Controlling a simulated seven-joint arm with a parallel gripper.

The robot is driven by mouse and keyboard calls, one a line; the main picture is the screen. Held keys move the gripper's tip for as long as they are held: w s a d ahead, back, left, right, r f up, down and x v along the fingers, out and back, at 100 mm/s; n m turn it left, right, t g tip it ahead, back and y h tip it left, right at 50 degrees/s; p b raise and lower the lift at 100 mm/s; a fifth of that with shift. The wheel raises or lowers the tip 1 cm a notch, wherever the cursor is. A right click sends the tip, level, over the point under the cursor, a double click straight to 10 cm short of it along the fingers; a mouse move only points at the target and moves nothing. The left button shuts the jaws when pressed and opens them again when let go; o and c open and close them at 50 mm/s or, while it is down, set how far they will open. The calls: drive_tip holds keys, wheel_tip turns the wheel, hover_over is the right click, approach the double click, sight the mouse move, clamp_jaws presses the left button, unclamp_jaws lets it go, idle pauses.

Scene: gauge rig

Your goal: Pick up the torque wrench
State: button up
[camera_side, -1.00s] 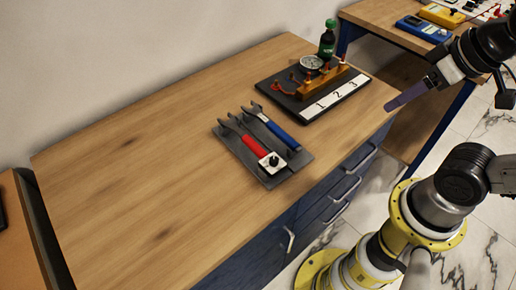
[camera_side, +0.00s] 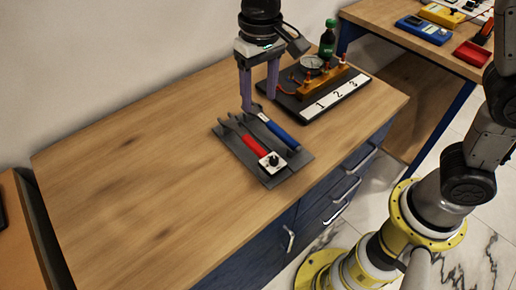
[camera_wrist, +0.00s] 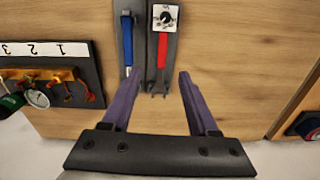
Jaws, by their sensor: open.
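A red-handled wrench (camera_side: 254,147) and a blue-handled wrench (camera_side: 283,133) lie side by side on a dark tray (camera_side: 297,164). I cannot tell which is the torque wrench. A white square with a black knob (camera_side: 271,162) sits at the red wrench's handle end. My gripper (camera_side: 259,103) points down over the tray's far end, near the wrench heads, open and empty. In the wrist view, its fingertips (camera_wrist: 159,79) are apart, with the red wrench (camera_wrist: 162,50) ahead of the gap and the blue wrench (camera_wrist: 127,40) toward the left finger.
A dark board with a gauge (camera_side: 312,63), an orange block and a strip numbered 1, 2, 3 (camera_side: 336,96) is close behind the gripper. A dark green bottle (camera_side: 327,38) stands beyond. The left of the wooden bench (camera_side: 120,190) is clear. A second table holds meters (camera_side: 424,28).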

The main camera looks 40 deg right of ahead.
drive_tip(key=f, duration=0.1)
hover_over(255, 146)
drive_tip(key=f, duration=0.7)
drive_tip(key=shift+s+d+f, duration=0.1)
drive_tip(key=shift+s+f, duration=0.2)
drive_tip(key=shift+s, duration=0.1)
drive_tip(key=shift+w+f, duration=0.2)
drive_tip(key=shift+f, duration=1.25)
drive_tip(key=shift+w+f, duration=0.2)
drive_tip(key=shift+f, duration=1.2)
drive_tip(key=shift+c, duration=0.3)
clamp_jaws()
drive_tip(key=shift+r, duration=0.1)
